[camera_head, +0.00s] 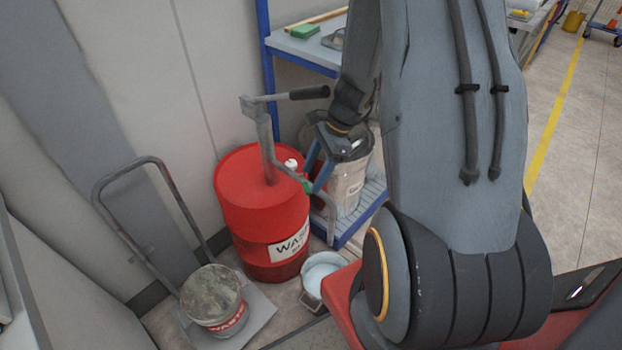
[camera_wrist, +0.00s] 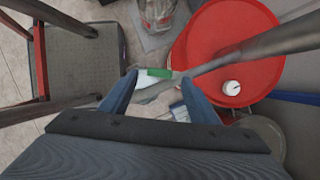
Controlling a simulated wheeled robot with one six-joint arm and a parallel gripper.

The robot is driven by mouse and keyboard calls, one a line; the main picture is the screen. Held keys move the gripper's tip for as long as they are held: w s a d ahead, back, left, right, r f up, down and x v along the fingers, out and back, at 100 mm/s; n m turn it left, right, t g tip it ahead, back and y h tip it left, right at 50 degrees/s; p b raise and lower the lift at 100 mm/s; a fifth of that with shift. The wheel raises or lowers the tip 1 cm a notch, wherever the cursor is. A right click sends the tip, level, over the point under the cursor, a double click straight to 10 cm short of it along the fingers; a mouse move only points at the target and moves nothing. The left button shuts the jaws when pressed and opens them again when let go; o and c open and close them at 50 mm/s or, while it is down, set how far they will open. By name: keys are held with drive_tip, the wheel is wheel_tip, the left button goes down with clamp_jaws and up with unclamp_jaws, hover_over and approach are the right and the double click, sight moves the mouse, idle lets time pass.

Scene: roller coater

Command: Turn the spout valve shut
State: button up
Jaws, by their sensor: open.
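The spout valve has a small green handle (camera_wrist: 158,73), which lies between the tips of my open gripper (camera_wrist: 158,77) in the wrist view. I cannot tell whether either finger touches it. In the head view the green handle (camera_head: 308,187) is partly hidden by my gripper (camera_head: 314,180), whose blue fingers point down at it. The grey spout pipe (camera_head: 331,215) runs from the crank pump (camera_head: 264,135) on the red drum (camera_head: 262,215) and bends down. It also crosses the wrist view (camera_wrist: 215,65).
A pail (camera_head: 322,272) stands on the floor below the spout end. A white cap (camera_head: 291,165) sits on the drum top. A cart with a dirty bucket (camera_head: 212,300) is at left. A blue-framed shelf (camera_head: 310,48) and a grey container (camera_head: 348,180) stand close behind my gripper.

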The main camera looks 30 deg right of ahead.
drive_tip(key=shift+v, duration=1.1)
drive_tip(key=s+d+b, duration=0.2)
drive_tip(key=d+b, duration=0.1)
drive_tip(key=d, duration=0.9)
drive_tip(key=shift+s, duration=0.15)
